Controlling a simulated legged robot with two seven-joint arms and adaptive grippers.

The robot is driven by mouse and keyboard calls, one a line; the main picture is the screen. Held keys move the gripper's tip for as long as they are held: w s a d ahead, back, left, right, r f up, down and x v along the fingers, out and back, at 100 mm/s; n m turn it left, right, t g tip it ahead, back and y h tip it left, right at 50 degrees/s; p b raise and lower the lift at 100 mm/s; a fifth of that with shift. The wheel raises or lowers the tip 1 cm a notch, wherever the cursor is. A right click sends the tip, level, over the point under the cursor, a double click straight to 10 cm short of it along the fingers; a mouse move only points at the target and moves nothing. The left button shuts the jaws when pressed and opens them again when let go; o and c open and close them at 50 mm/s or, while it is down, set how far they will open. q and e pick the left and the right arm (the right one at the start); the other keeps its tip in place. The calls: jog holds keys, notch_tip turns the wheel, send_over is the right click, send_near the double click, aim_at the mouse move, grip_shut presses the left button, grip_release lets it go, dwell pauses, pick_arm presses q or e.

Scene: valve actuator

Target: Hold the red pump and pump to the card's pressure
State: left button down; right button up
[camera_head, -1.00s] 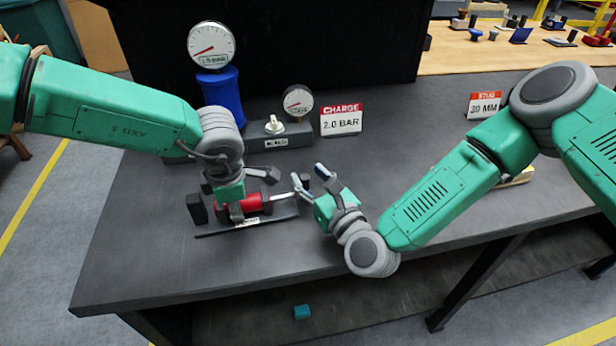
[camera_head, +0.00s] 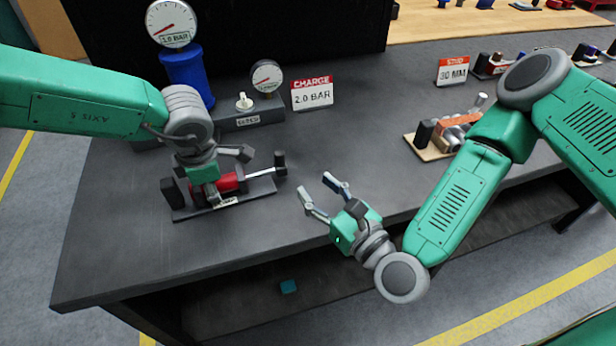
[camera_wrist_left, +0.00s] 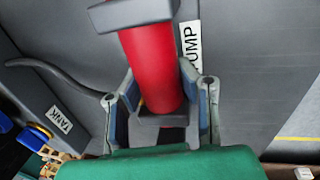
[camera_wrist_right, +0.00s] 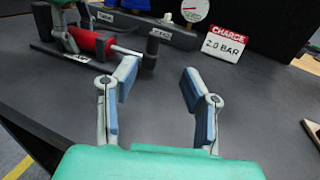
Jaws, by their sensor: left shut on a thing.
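The red pump (camera_head: 229,182) lies on a dark base on the bench; it also shows in the left wrist view (camera_wrist_left: 152,65). My left gripper (camera_head: 212,180) is shut around its body. The pump's silver rod extends right to a black handle (camera_head: 280,159), seen too in the right wrist view (camera_wrist_right: 152,47). My right gripper (camera_head: 315,185) is open and empty, apart from the handle, to its right. The charge card (camera_head: 312,94) reads 2.0 BAR.
A smaller gauge (camera_head: 266,76) and a pale knob (camera_head: 243,102) sit on a grey block behind the pump. A 30 MM stud card (camera_head: 453,70) and an orange-grey fixture (camera_head: 458,130) stand at the right. The bench between handle and fixture is clear.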

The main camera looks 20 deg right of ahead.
aim_at(285, 164)
jog(key=c, duration=0.8)
jog(key=shift+w+n, duration=0.25)
jog(key=shift+n, duration=0.05)
grip_shut()
jog(key=w+n+g, duration=0.1)
jog(key=w+d+n+g, duration=0.1)
jog(key=w+n+g, duration=0.1)
jog(key=shift+w+y, duration=0.15)
jog(key=shift+y, duration=0.25)
jog(key=d+g, duration=0.1)
jog(key=w+d+n+g, duration=0.1)
jog(key=shift+w+d+r+n+g, duration=0.1)
jog(key=shift+r+n+g, duration=0.2)
jog(key=shift+r+g, duration=0.1)
jog(key=s+d+r+g, duration=0.3)
jog(key=r+g, duration=0.2)
jog(key=r, duration=0.1)
jog(key=shift+n, duration=0.4)
jog(key=x, duration=0.9)
jog(key=shift+s+a+f, duration=0.15)
jog(key=shift+s+a, duration=0.05)
jog(key=shift+a, duration=0.05)
jog(key=shift+w+a+f, duration=0.1)
jog(key=shift+w+a, duration=1.05)
jog(key=shift+a, duration=0.1)
jog(key=shift+w+a, duration=0.3)
jog(key=shift+a, duration=0.05)
